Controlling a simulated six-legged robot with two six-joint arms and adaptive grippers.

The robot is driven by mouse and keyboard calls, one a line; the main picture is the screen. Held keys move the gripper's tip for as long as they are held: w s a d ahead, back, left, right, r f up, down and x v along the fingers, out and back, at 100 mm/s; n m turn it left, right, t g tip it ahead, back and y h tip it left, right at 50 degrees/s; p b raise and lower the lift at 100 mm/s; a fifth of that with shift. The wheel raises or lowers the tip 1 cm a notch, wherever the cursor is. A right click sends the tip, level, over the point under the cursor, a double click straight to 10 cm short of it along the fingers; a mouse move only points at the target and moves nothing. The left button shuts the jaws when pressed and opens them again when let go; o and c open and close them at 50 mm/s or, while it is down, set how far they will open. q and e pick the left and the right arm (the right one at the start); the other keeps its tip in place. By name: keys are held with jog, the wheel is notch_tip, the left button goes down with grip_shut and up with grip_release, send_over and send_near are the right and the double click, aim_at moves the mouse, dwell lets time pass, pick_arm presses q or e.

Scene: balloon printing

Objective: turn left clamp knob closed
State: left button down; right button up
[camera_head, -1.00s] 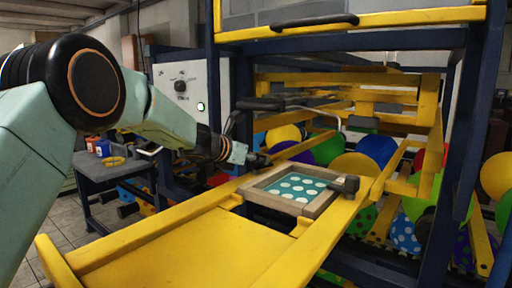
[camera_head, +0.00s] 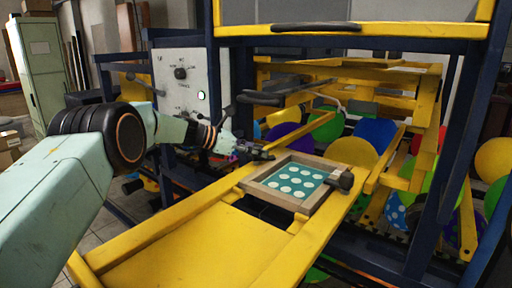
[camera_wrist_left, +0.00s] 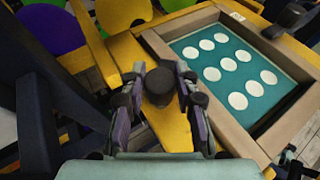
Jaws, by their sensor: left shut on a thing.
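The left clamp knob is a short dark cylinder (camera_wrist_left: 160,87) at the left side of the printing frame. In the left wrist view it sits between the two fingers of my left gripper (camera_wrist_left: 161,82), which is shut on it. In the head view my left gripper (camera_head: 258,152) is at the frame's far left corner and mostly hides the knob. The wooden printing frame (camera_head: 313,206) holds a teal screen with several white dots (camera_head: 292,181). It also shows in the left wrist view (camera_wrist_left: 163,48). My right gripper is not in view.
A second dark clamp knob (camera_head: 343,181) is on the frame's right side. The frame lies across yellow rails (camera_head: 150,228). A grey control panel (camera_head: 183,82) stands behind my left arm. Blue posts and yellow bars rise behind, with several coloured balloons (camera_head: 355,155) among them.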

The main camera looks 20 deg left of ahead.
pick_arm(q)
jog(key=shift+m+g, duration=0.3)
dwell(0.5)
jog(key=c, duration=1)
grip_release()
jog(key=shift+s+a+r, duration=0.3)
jog(key=shift+a, duration=0.25)
jog(key=shift+v, duration=3)
jog(key=shift+f, duration=0.1)
